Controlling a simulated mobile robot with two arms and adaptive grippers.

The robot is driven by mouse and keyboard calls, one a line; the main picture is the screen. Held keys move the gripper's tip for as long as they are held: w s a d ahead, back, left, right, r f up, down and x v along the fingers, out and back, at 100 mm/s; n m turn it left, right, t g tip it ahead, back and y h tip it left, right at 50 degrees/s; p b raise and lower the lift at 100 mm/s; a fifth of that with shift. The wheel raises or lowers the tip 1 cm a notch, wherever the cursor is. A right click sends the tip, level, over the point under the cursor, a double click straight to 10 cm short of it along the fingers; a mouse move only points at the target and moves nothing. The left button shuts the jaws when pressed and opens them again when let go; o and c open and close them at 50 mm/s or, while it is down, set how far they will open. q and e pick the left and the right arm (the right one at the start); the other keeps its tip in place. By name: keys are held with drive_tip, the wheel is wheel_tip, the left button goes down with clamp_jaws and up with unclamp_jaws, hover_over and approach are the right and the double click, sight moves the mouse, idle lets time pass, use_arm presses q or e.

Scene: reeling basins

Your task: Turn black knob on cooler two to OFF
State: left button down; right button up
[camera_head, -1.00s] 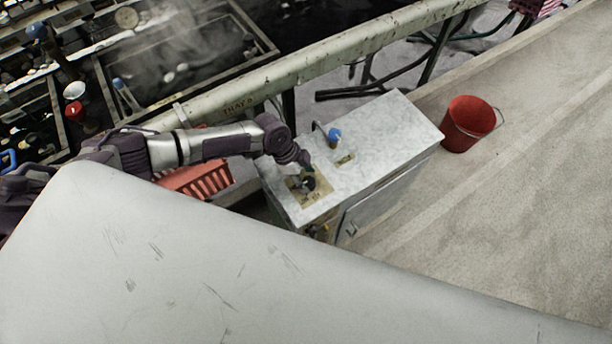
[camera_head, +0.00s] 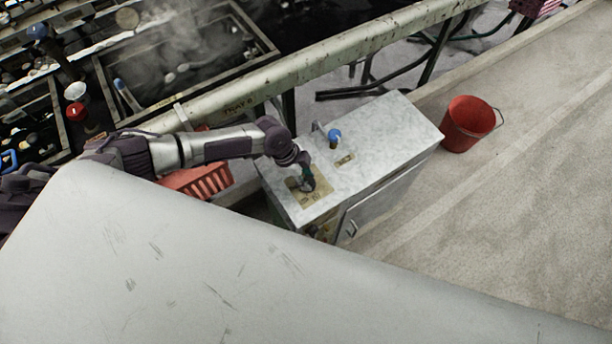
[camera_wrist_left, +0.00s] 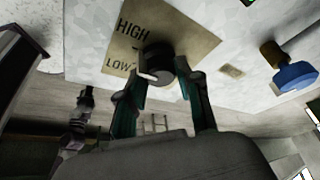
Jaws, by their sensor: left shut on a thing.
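The cooler (camera_head: 385,135) is a pale grey metal box with a marbled top. A tan label plate (camera_head: 312,201) lies on its near left top. In the left wrist view the plate (camera_wrist_left: 190,28) reads HIGH and LOW beside the round black knob (camera_wrist_left: 157,60); no OFF mark is readable. My left gripper (camera_head: 306,180) reaches down onto the plate from the left. In the left wrist view its teal fingers (camera_wrist_left: 163,78) stand on either side of the knob and are shut on it. In the head view the gripper mostly hides the knob. My right gripper is not in view.
A blue tap knob (camera_head: 334,135) stands on the cooler top behind the plate, with a small label (camera_head: 345,160) near it. A red crate (camera_head: 205,181) sits left of the cooler. A red bucket (camera_head: 468,123) stands at right on open floor. A rail (camera_head: 300,70) runs behind.

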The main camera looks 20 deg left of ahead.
use_arm(q)
drive_tip(key=n+p, duration=0.1)
drive_tip(key=n+t+p, duration=0.1)
drive_tip(key=shift+s+r+n+p, duration=0.2)
drive_tip(key=shift+r+n+p, duration=0.05)
drive_tip(key=shift+n+p, duration=0.05)
drive_tip(key=n+p, duration=0.2)
drive_tip(key=n+t+y+p, duration=0.1)
drive_tip(key=n+p, duration=0.1)
drive_tip(key=shift+s+d+t, duration=0.1)
drive_tip(key=shift+d+t, duration=0.1)
drive_tip(key=shift+t, duration=0.1)
drive_tip(key=n+p, duration=0.2)
drive_tip(key=n, duration=0.1)
drive_tip(key=shift+d+t+y+p, duration=0.1)
drive_tip(key=shift+t+y+p, duration=0.2)
drive_tip(key=shift+y+p, duration=0.1)
drive_tip(key=n+y+p, duration=0.1)
drive_tip(key=n, duration=0.2)
drive_tip(key=shift+d+f+n+p, duration=0.1)
drive_tip(key=shift+n+p, duration=0.3)
drive_tip(key=shift+n+t+y, duration=0.3)
drive_tip(key=shift+n+y, duration=0.2)
drive_tip(key=shift+n, duration=0.3)
drive_tip(key=shift+d+f+n+y, duration=0.1)
drive_tip(key=shift+n+y, duration=0.4)
drive_tip(key=shift+n, duration=0.7)
